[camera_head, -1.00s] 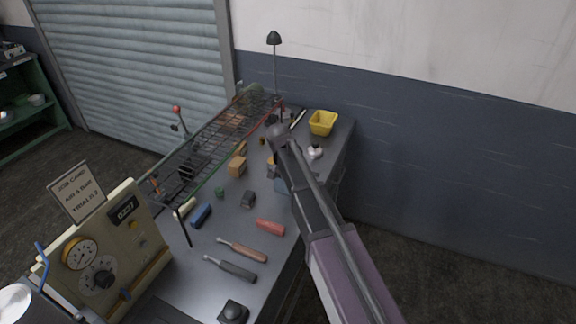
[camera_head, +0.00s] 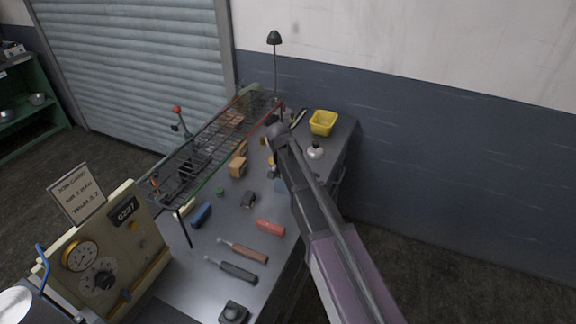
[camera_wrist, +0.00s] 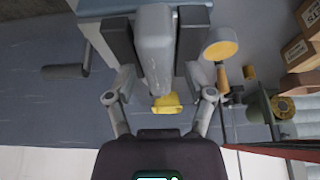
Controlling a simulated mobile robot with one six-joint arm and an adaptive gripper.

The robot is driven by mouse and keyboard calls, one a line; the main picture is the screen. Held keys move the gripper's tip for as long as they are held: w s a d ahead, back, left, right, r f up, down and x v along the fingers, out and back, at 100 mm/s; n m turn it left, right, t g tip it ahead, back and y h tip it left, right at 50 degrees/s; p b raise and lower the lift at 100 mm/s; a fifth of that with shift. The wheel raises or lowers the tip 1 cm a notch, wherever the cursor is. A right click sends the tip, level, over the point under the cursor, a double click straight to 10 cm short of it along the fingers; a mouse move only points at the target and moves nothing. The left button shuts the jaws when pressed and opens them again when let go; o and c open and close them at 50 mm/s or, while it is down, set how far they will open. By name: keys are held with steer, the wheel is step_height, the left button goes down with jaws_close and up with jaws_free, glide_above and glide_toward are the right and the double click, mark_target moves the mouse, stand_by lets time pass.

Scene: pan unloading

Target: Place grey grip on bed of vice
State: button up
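The grey grip (camera_wrist: 155,50) is a smooth, light grey, rounded long piece between the two dark finger pads of my gripper (camera_wrist: 156,42) in the wrist view. The pads appear closed on its sides. The vice shows as a blue-grey body (camera_wrist: 92,8) at the top of the wrist view, behind the grip and pads. I cannot tell whether the grip touches it. My fingertips and the grip are hidden there.
A wire rack (camera_head: 205,145) runs along the bench's left side. A red grip (camera_head: 270,227), blue grip (camera_head: 202,215), dark block (camera_head: 249,200) and two handled tools (camera_head: 238,271) lie on the bench. A yellow bin (camera_head: 323,122) stands at the far end. A gauge box (camera_head: 105,250) is at near left.

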steer(key=p+v, duration=1.1)
steer(key=v, duration=0.1)
stand_by(0.4)
steer(key=shift+w+r, duration=0.1)
steer(key=shift+r, duration=0.05)
stand_by(0.6)
steer(key=s+d+f+n+g+y, duration=0.1)
steer(key=s+d+n+g, duration=0.3)
steer(key=s+d, duration=1.7)
steer(key=d, duration=0.3)
steer(key=shift+s+d+f+y, duration=0.25)
steer(key=shift+s+d+y, duration=0.05)
steer(key=shift+s+d, duration=0.05)
stand_by(0.7)
